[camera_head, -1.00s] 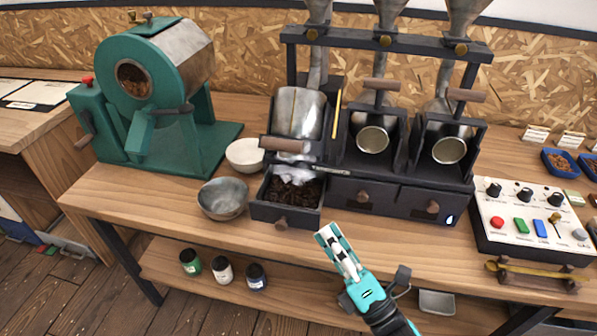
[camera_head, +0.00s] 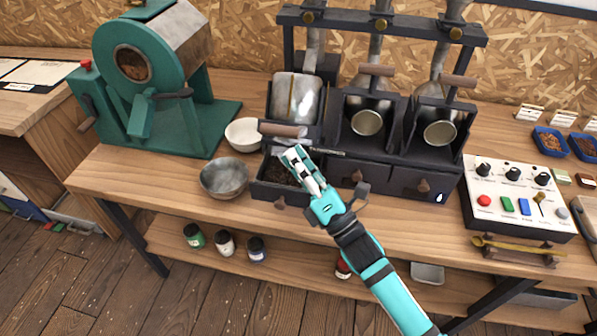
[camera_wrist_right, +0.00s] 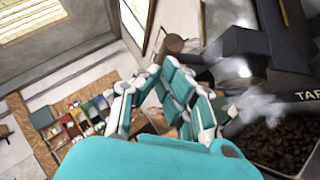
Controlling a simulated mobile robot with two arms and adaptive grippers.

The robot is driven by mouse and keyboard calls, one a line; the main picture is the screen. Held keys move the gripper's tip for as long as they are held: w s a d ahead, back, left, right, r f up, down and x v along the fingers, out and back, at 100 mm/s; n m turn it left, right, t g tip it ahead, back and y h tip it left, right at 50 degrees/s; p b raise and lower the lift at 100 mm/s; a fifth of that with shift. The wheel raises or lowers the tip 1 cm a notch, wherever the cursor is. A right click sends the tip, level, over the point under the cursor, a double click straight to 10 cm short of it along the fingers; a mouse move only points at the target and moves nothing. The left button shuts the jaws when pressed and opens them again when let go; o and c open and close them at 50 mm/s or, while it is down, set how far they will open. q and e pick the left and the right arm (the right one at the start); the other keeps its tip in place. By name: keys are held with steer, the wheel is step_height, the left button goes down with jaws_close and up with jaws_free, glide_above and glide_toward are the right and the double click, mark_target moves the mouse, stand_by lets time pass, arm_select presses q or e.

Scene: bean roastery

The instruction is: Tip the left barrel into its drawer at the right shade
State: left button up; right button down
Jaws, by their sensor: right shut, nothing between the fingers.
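The left barrel (camera_head: 297,97), a shiny metal drum, is tipped over in the dark stand, its wooden handle (camera_head: 283,130) swung low at the front. Below it the left drawer (camera_head: 281,193) is pulled open and holds dark brown beans (camera_head: 279,170). The wrist view shows the beans (camera_wrist_right: 285,145) at lower right with pale smoke (camera_wrist_right: 255,105) near them. My right gripper (camera_head: 291,153) is shut and empty, over the drawer's right part just below the handle; I cannot tell whether it touches anything. It hides part of the drawer. My left gripper is not in view.
Two other barrels (camera_head: 367,122) (camera_head: 439,133) face forward with raised handles, their drawers shut. A metal bowl (camera_head: 224,178) and white bowl (camera_head: 243,134) stand left of the drawer. The green roaster (camera_head: 150,80) is farther left, a button panel (camera_head: 515,200) at right.

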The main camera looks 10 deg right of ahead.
mark_target(313, 86)
steer(key=shift+w+r, duration=0.15)
steer(key=shift+w, duration=0.05)
steer(key=shift+d+r, duration=0.1)
